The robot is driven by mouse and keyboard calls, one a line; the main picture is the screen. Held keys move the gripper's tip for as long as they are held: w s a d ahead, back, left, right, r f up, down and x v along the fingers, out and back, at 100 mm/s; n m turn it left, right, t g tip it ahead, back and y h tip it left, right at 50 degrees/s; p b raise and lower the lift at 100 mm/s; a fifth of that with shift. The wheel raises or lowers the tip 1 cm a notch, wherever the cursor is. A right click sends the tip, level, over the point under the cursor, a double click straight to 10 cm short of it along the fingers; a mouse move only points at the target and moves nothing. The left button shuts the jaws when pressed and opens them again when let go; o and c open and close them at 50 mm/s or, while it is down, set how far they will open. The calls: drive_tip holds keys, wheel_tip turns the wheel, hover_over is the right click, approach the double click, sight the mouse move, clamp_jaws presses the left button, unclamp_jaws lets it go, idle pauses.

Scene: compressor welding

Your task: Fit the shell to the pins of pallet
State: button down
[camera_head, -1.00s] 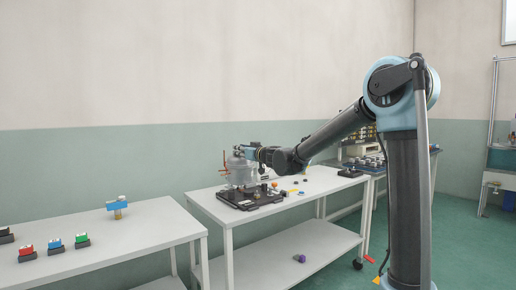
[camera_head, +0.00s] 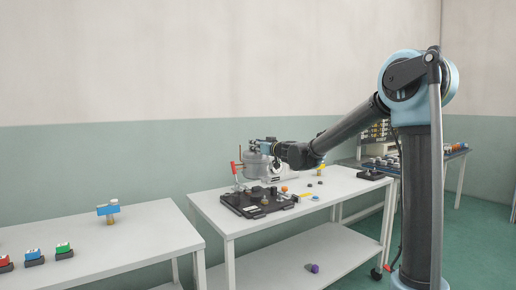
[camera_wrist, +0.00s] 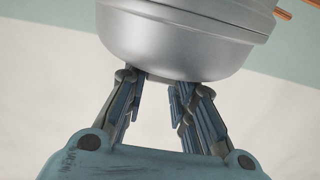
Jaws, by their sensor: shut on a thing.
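The shell (camera_head: 258,164) is a silver rounded metal housing with a copper-coloured pipe at its side. My gripper (camera_head: 268,147) is shut on it and holds it near the back of the pallet. In the wrist view the shell (camera_wrist: 185,48) fills the upper middle, with my gripper's two fingers (camera_wrist: 158,92) at its lower edge. The pallet (camera_head: 240,207) is a dark plate on the white table, with small fittings on it. I cannot make out its pins clearly, nor whether the shell touches it.
A red upright part (camera_head: 234,168) stands close to the shell's left. Small orange, yellow and dark parts (camera_head: 300,195) lie right of the pallet. Another white table (camera_head: 130,235) at left holds coloured blocks and a blue fixture (camera_head: 108,209). A purple part (camera_head: 312,268) lies on the lower shelf.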

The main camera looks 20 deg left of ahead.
drive_tip(key=shift+s+f, duration=0.1)
drive_tip(key=shift+f, duration=2.8)
drive_tip(key=shift+s+f, duration=0.1)
drive_tip(key=shift+f, duration=1.5)
drive_tip(key=c, duration=1.3)
unclamp_jaws()
drive_tip(key=shift+d, duration=0.15)
drive_tip(key=v, duration=1.1)
drive_tip(key=shift+s+d, duration=0.2)
drive_tip(key=shift+d, duration=0.15)
